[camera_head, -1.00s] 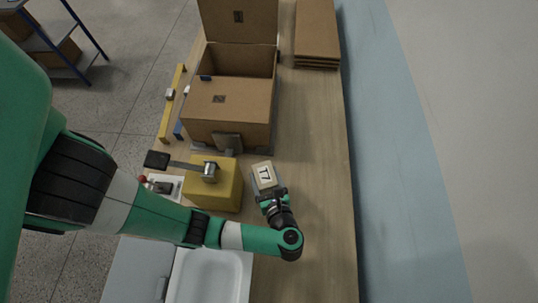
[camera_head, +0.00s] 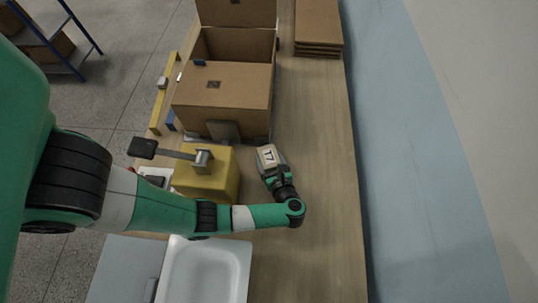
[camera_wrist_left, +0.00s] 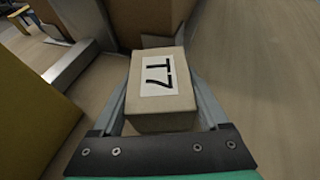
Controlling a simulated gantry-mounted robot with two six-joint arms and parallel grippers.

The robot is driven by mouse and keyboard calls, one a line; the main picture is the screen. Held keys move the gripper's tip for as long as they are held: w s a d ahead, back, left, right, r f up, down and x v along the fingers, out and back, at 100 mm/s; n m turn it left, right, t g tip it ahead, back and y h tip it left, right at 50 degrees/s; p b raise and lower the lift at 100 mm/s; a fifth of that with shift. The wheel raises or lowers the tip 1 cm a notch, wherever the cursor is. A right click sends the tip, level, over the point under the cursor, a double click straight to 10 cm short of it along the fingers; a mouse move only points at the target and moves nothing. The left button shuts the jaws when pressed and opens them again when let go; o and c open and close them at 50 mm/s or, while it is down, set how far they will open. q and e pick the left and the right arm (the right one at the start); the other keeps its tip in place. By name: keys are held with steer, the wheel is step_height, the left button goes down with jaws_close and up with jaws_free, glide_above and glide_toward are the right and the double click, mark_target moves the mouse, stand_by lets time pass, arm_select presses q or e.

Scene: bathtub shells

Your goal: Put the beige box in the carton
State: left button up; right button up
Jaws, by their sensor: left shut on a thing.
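The beige box (camera_head: 268,155) has a white label reading T7. It also shows in the left wrist view (camera_wrist_left: 150,115), between the two fingers. My left gripper (camera_head: 273,165) is shut on it, right of the yellow machine and in front of the carton. The carton (camera_head: 225,95) is a brown cardboard box on the bench, with its back flap (camera_head: 237,12) standing up and its top partly open. Part of its side fills the top of the left wrist view (camera_wrist_left: 150,20). I cannot see my right gripper.
A yellow block-shaped machine (camera_head: 210,180) with a lever stands left of the box. A white tray (camera_head: 205,272) lies at the near end. Flat cardboard sheets (camera_head: 318,28) are stacked at the back right. The bench (camera_head: 315,130) is clear along its right side.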

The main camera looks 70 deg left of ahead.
arm_select(q)
steer(key=o, duration=1.5)
steer(key=shift+r, duration=0.2)
steer(key=v, duration=0.9)
steer(key=shift+w+d+f, duration=0.1)
steer(key=shift+w+d, duration=0.05)
steer(key=shift+d+r+p, duration=0.75)
steer(key=shift+d+p, duration=0.25)
steer(key=shift+p, duration=0.25)
steer(key=shift+d, duration=0.2)
steer(key=shift+f, duration=0.2)
